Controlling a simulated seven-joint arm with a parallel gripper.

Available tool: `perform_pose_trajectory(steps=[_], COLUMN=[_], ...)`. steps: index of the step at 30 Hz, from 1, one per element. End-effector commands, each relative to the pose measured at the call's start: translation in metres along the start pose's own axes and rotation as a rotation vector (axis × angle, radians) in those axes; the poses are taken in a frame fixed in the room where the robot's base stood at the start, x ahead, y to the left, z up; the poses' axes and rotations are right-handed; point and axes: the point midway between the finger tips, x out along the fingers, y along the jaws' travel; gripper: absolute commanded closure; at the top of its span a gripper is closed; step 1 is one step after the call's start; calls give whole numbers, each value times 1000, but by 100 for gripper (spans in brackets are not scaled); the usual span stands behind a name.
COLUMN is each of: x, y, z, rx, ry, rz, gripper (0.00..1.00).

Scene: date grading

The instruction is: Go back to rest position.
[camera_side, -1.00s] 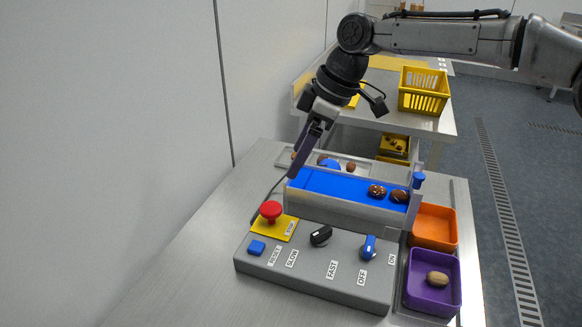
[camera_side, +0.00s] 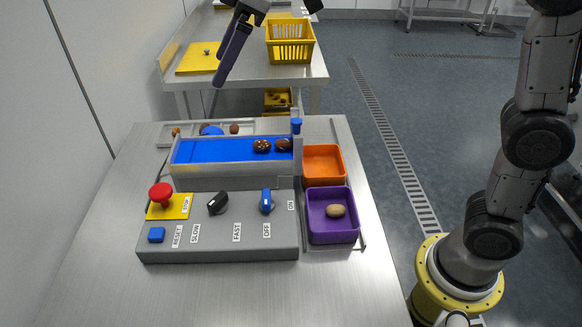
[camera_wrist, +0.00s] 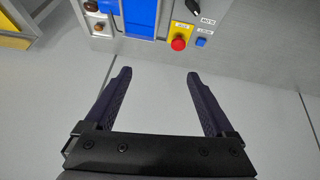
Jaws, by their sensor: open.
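My gripper (camera_side: 234,55) hangs in the air at the top of the side view, above and behind the blue belt (camera_side: 215,150). In the wrist view my gripper (camera_wrist: 155,95) has its two dark fingers spread apart with nothing between them. The conveyor and its grey control panel (camera_side: 220,248) stand on the metal table, apart from my gripper. The panel has a red stop button (camera_side: 161,194), a black knob (camera_side: 218,203), a blue switch (camera_side: 266,201) and a blue button (camera_side: 156,235).
Two dark dates (camera_side: 262,146) lie at the belt's right end. A purple tray (camera_side: 333,236) holds one tan date (camera_side: 335,211). An orange tray (camera_side: 323,165) looks empty. A yellow basket (camera_side: 290,42) stands on the back table. The front left of the near table (camera_side: 100,285) is bare.

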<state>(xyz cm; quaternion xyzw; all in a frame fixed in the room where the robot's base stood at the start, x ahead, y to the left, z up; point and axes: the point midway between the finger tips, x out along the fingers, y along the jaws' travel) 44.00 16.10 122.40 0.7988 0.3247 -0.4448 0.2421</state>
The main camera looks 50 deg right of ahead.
Motion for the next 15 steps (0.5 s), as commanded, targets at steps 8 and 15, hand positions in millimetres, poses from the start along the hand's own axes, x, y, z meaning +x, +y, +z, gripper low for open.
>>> perform_pose_trajectory(steps=[8, 15], x=[-78, -92], y=[-18, -59], z=[107, 214], rx=[193, 415], ry=[17, 6], rz=[142, 250], gripper=[11, 11])
